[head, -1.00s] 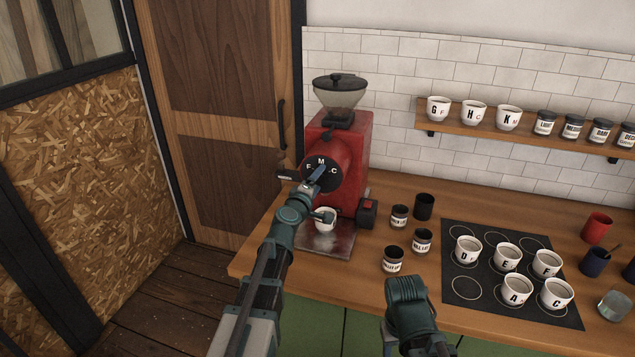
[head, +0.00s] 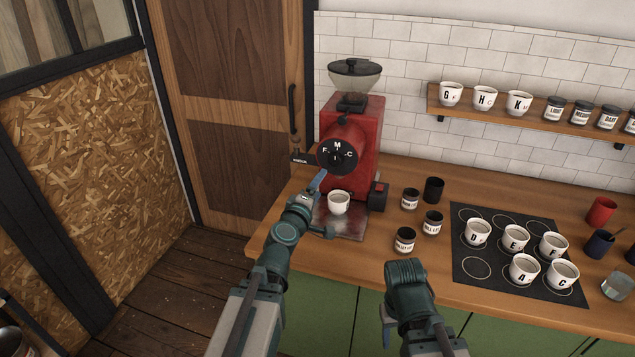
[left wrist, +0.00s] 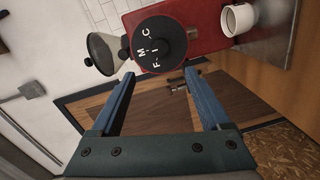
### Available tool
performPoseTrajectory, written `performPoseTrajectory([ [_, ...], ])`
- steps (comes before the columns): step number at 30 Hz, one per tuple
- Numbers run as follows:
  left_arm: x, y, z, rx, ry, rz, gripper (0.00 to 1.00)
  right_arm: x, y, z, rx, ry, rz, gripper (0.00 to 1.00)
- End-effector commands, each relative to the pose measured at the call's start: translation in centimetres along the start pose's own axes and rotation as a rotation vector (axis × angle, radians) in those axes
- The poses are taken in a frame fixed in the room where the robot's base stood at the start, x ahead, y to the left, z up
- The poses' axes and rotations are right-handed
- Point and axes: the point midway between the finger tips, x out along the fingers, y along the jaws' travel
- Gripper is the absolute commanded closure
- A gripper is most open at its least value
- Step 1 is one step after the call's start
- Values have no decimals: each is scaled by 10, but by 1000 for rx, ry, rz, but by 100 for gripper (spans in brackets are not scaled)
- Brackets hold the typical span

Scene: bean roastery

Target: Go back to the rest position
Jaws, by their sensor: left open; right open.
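My left gripper (head: 318,184) is in front of the red grinder (head: 361,118), just below its black dial (head: 337,157) marked F, M, C. In the left wrist view my left gripper (left wrist: 157,82) is open and empty, its two blue fingers apart, with the dial (left wrist: 159,44) beyond their tips and not between them. A white cup (head: 339,202) stands on the grinder's metal tray, right of the gripper.
The wooden counter (head: 370,262) holds several dark labelled jars and a black mat (head: 470,268) with several lettered white cups. A wall shelf (head: 465,109) carries cups and jars. A wooden door (head: 232,120) stands left of the grinder. Floor at left is clear.

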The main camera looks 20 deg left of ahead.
Motion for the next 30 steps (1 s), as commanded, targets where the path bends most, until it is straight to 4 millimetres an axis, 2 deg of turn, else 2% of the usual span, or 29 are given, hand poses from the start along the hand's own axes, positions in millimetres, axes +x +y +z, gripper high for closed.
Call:
performPoseTrajectory([
  [7,0,0,1,2,-2,0,20,0,0,0,0,0,0,50],
  [10,1,-2,16,37,-49,-11,20,0,0,0,0,0,0,50],
  [11,1,-3,26,61,-79,-18,20,0,0,0,0,0,0,50],
  [13,-1,-9,59,147,-184,-45,20,0,0,0,0,0,0,50],
  [16,-13,-30,122,329,-398,-116,20,0,0,0,0,0,0,50],
  [18,-31,-53,165,477,-567,-185,20,0,0,0,0,0,0,50],
  [20,-53,-77,195,610,-713,-259,20,0,0,0,0,0,0,50],
  [21,-70,-94,211,701,-810,-316,20,0,0,0,0,0,0,50],
  [22,-83,-107,220,768,-879,-361,20,0,0,0,0,0,0,50],
  [24,-114,-134,231,914,-1024,-474,20,0,0,0,0,0,0,50],
  [26,-139,-153,232,1024,-1127,-573,20,0,0,0,0,0,0,50],
  [30,-186,-177,218,1215,-1288,-786,20,0,0,0,0,0,0,50],
])
